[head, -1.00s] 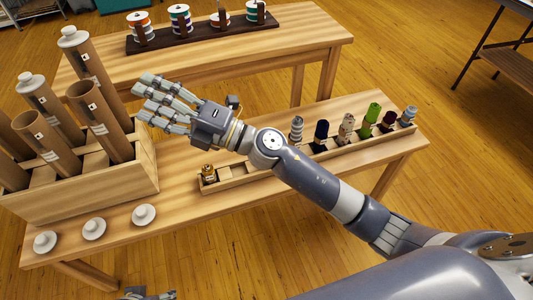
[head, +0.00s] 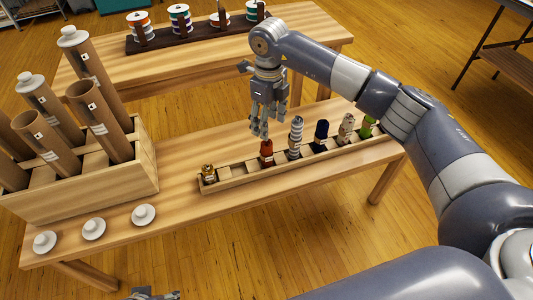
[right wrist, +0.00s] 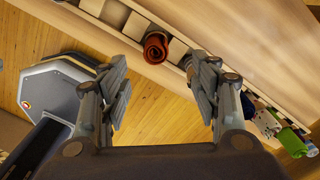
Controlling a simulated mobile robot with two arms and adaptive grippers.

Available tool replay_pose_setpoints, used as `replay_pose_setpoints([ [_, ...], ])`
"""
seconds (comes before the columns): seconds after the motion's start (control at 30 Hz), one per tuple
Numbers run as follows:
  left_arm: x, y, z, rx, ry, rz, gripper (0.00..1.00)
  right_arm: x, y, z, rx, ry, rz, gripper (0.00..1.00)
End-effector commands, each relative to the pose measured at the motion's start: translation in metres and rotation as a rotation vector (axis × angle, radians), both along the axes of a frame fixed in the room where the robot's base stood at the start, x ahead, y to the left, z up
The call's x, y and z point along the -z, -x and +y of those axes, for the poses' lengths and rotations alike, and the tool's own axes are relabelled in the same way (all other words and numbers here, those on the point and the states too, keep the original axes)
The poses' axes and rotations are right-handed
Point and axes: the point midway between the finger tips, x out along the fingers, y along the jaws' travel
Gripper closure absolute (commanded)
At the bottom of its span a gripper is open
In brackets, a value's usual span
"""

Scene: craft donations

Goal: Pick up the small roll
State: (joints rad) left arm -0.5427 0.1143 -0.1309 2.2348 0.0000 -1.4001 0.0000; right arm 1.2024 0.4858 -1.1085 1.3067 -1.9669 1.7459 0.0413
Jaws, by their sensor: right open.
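Several small fabric rolls stand upright in a narrow wooden tray (head: 236,175) on the near table. A rust-red roll (head: 267,152) stands just below my right gripper (head: 261,130), which points down with open, empty fingers. In the right wrist view the rust-red roll (right wrist: 156,47) shows its coiled end, ahead of the spread fingers (right wrist: 165,90). A grey striped roll (head: 296,138) is beside it on the right, then navy (head: 321,133), patterned beige (head: 346,128) and green (head: 367,125) ones. A short gold item (head: 208,173) is at the tray's left end. My left gripper (head: 150,294) barely shows at the bottom edge.
A wooden crate (head: 100,192) of cardboard tubes stands on the left. White caps (head: 94,228) lie along the table's front. A rack (head: 200,37) of ribbon spools is on the back table. Some tray slots left of the rust-red roll are empty.

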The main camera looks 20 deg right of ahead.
Motion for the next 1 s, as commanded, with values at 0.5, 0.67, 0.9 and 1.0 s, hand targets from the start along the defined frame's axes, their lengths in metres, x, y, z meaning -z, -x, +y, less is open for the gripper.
replay_pose_setpoints([
  [0.5,-0.034,0.007,0.002,-0.002,0.000,-0.019,0.43,0.067,0.003,0.004,-0.002,-0.003,0.005,0.43],
  [0.67,-0.048,0.012,0.003,-0.003,0.001,-0.027,0.43,0.090,0.003,0.006,-0.001,-0.003,0.004,0.43],
  [0.9,-0.056,0.014,0.003,-0.004,0.000,-0.029,0.43,0.099,0.003,0.006,-0.002,-0.004,0.002,0.43],
  [1.0,-0.056,0.014,0.003,-0.004,0.000,-0.029,0.43,0.099,0.003,0.006,-0.002,-0.004,0.002,0.43],
])
